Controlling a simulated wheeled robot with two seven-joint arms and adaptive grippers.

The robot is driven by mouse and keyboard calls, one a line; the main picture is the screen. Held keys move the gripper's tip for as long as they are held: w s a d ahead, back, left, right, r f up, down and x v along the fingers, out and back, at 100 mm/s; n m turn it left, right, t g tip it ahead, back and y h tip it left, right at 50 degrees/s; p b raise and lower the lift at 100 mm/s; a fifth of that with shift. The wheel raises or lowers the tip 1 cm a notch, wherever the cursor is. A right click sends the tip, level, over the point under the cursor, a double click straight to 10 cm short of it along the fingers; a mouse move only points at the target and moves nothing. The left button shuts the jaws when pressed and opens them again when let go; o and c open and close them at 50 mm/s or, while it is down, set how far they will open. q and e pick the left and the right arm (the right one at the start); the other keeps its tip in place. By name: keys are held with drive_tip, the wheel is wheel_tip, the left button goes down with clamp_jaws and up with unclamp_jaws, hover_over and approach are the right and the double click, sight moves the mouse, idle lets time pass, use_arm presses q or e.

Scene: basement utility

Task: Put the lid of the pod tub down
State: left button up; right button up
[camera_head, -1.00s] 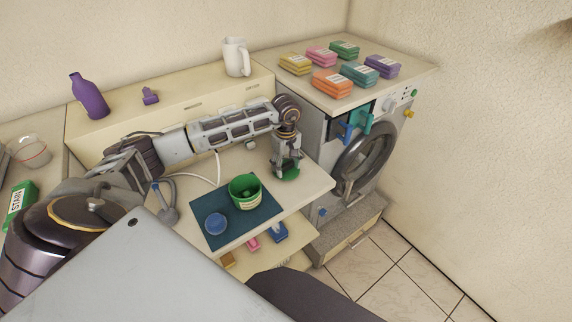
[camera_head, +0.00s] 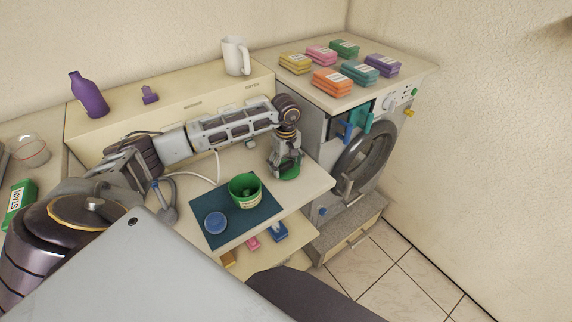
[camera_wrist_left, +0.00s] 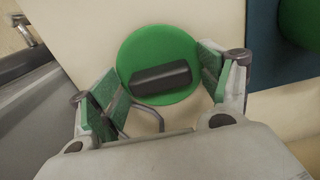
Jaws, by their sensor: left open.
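The pod tub (camera_head: 245,192) is a green open tub with a pale label, standing on the dark teal mat (camera_head: 262,214). The green round lid (camera_head: 289,173) lies on the cream worktop to the right of the mat, under my left gripper (camera_head: 286,168). In the left wrist view the lid (camera_wrist_left: 181,52) shows flat, with a dark bar handle (camera_wrist_left: 161,77) on top. My left gripper (camera_wrist_left: 160,92) is open, its green-padded fingers apart on either side of the handle and not touching it. My right gripper is not in view.
A blue round dish (camera_head: 215,223) is on the mat beside the tub. A white mug (camera_head: 236,56) and a purple bottle (camera_head: 88,95) stand on the back ledge. Coloured boxes (camera_head: 332,82) sit on the washer top. A grey hose-like thing (camera_head: 168,203) lies left of the mat.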

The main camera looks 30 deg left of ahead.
sight(286, 163)
use_arm(q)
drive_tip(key=shift+r, duration=0.7)
wheel_tip(286, 163, up, 11)
drive_tip(key=b, duration=0.1)
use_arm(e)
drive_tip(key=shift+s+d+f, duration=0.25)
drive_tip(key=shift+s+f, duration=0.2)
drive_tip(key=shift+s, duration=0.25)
use_arm(q)
drive_tip(key=shift+f, duration=0.1)
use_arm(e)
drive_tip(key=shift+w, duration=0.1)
